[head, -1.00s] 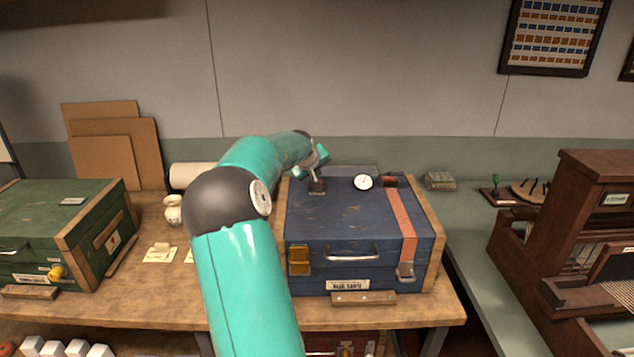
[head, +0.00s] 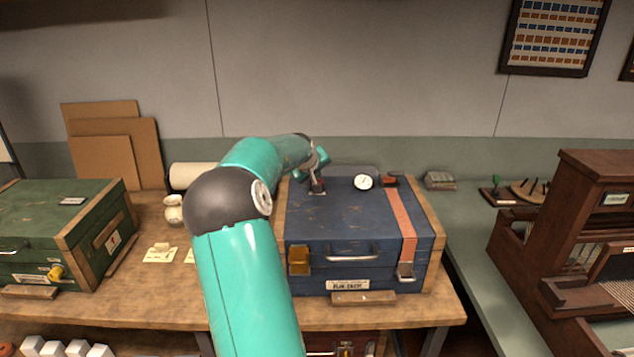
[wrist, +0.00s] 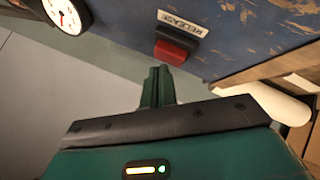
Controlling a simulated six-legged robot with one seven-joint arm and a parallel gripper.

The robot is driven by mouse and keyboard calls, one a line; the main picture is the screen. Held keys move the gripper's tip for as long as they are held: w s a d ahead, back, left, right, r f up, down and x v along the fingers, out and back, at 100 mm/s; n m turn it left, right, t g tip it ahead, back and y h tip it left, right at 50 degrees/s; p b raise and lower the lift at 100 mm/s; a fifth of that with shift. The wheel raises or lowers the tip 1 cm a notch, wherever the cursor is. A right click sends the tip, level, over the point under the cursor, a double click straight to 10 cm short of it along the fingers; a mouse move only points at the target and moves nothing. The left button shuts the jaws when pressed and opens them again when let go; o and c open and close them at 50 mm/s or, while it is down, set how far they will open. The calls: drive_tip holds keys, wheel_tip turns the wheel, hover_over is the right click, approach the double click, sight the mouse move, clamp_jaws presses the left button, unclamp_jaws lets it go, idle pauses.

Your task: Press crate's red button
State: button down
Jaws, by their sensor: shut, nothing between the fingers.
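The blue crate (head: 340,218) stands closed on the wooden bench, with a handle, a brass latch and an orange strap on it. In the wrist view, the red button (wrist: 172,48) sits in a dark housing on the crate's blue surface (wrist: 120,18), beside a "RELEASE" label (wrist: 182,23). My gripper (wrist: 157,70) is shut and empty, its fingertips just short of the button in the picture; I cannot tell whether they touch. In the head view, my gripper (head: 319,180) is over the crate's back left part, largely covering the button there.
A white dial gauge (head: 363,182) stands right of the button; it also shows in the wrist view (wrist: 65,14). A green crate (head: 60,225) and a small jug (head: 173,210) stand left. A wooden loom (head: 570,230) is at right.

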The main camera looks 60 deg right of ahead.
drive_tip(key=shift+f, duration=0.55)
idle(0.9)
drive_tip(key=shift+r, duration=0.95)
drive_tip(key=shift+r, duration=2.5)
drive_tip(key=shift+a, duration=0.1)
